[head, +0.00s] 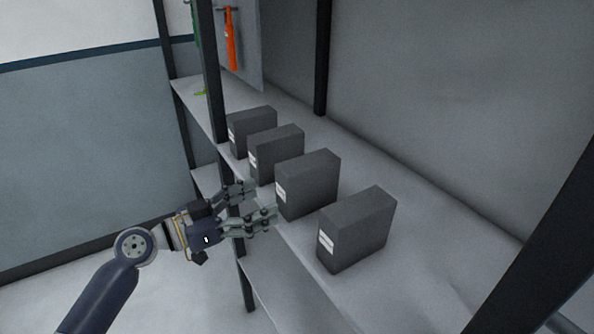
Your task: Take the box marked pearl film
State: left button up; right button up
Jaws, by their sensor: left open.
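Several dark grey boxes stand in a row on a grey shelf, each with a small white label on its front end. They are the nearest box (358,230), the second box (309,184), the third box (278,153) and the farthest box (252,131). The labels are too small to read, so I cannot tell which one is marked pearl film. My left gripper (263,203) is open and empty at the shelf's front edge, with its fingers pointing at the second box from the front. I cannot tell whether it touches that box. My right gripper is not in view.
The shelf (440,262) has bare room behind and to the right of the boxes. A dark upright post (209,70) stands at the shelf's front edge, left of the boxes. An orange tool (231,40) hangs on a panel at the back. A lower shelf (285,290) shows below.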

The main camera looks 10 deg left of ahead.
aim_at(280, 190)
pick_arm(q)
jog(key=d+r, duration=0.1)
jog(key=w+d, duration=0.1)
jog(key=shift+w+d+r+m+h+p, duration=0.1)
jog(key=shift+d+r+m+h+p, duration=0.2)
jog(key=shift+r+p, duration=0.1)
jog(key=shift+p+x, duration=0.7)
jog(key=shift+x, duration=0.45)
jog(key=shift+w+d+r, duration=0.1)
jog(key=shift+w+d, duration=0.1)
jog(key=shift+w+d+p, duration=0.35)
jog(key=shift+w+d, duration=0.1)
jog(key=shift+w+d+p, duration=0.2)
jog(key=shift+d+p, duration=0.05)
jog(key=shift+p, duration=0.05)
jog(key=p+x, duration=0.2)
jog(key=x, duration=0.1)
jog(key=shift+w+d+r+p, duration=0.15)
jog(key=shift+d+r+p, duration=0.05)
jog(key=shift+d+p, duration=0.2)
jog(key=shift+w+d, duration=0.15)
jog(key=shift+w+d+f, duration=0.1)
jog(key=shift+f, duration=0.05)
jog(key=c, duration=1.3)
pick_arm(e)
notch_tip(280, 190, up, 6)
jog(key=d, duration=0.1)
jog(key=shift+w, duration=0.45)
